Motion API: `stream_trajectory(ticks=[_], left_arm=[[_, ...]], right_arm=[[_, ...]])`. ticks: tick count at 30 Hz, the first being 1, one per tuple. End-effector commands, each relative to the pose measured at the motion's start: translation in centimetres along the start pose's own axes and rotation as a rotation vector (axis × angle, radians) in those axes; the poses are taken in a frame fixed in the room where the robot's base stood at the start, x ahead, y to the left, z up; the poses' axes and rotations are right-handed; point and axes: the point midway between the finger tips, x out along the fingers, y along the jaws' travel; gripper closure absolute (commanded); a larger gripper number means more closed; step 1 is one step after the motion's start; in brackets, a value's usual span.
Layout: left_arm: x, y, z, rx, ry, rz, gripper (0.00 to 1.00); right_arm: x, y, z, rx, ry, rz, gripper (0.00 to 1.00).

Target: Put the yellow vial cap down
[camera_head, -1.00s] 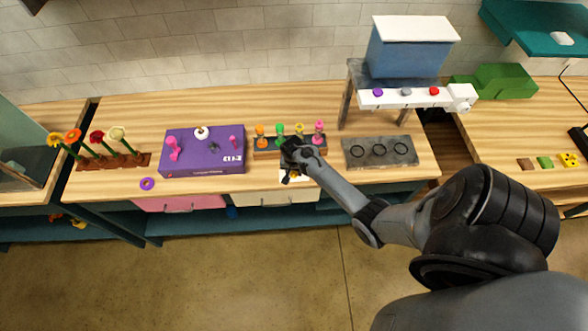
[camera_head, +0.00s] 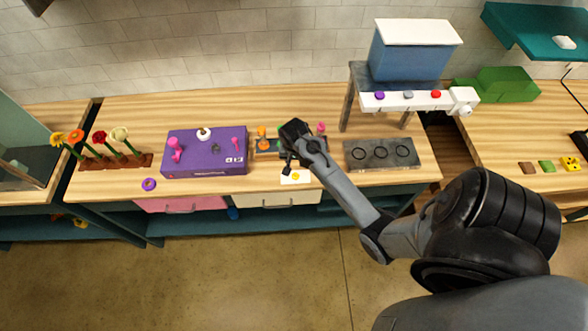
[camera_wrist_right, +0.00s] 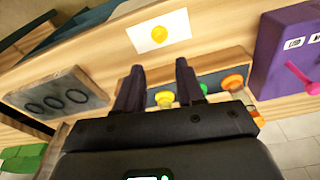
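A small round yellow piece, which looks like the yellow vial cap (camera_head: 295,176), lies on a white card (camera_head: 305,180) near the table's front edge. The cap (camera_wrist_right: 158,33) and card (camera_wrist_right: 178,24) also show in the wrist view, beyond my fingertips. My right gripper (camera_head: 287,163) is above and behind the card, in front of the vial rack. In the wrist view its two fingers (camera_wrist_right: 159,72) are apart with nothing held between them. A yellow-topped vial (camera_wrist_right: 164,98) in the rack shows below, between the fingers. My left gripper is not in view.
The vial rack (camera_wrist_right: 220,78) with green and orange tops is partly hidden by my gripper. A purple box (camera_head: 205,165) stands to the left, and a grey plate with three rings (camera_head: 381,154) to the right. Wood around the card is free.

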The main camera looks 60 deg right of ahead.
Motion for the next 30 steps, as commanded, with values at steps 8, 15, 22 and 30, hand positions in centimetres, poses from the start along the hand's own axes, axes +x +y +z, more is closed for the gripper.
stream_trajectory(ticks=[8,15,22,30], left_arm=[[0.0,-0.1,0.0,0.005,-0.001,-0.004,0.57],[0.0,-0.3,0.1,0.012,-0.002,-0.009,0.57],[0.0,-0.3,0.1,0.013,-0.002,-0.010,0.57],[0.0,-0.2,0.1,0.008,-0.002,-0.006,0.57]], right_arm=[[-4.1,0.1,10.2,-0.565,0.113,-0.040,0.62],[-10.0,0.9,22.1,-1.067,0.152,-0.174,0.62],[-13.5,1.8,27.1,-1.261,0.164,-0.264,0.62],[-13.8,1.8,27.4,-1.275,0.166,-0.270,0.62]])
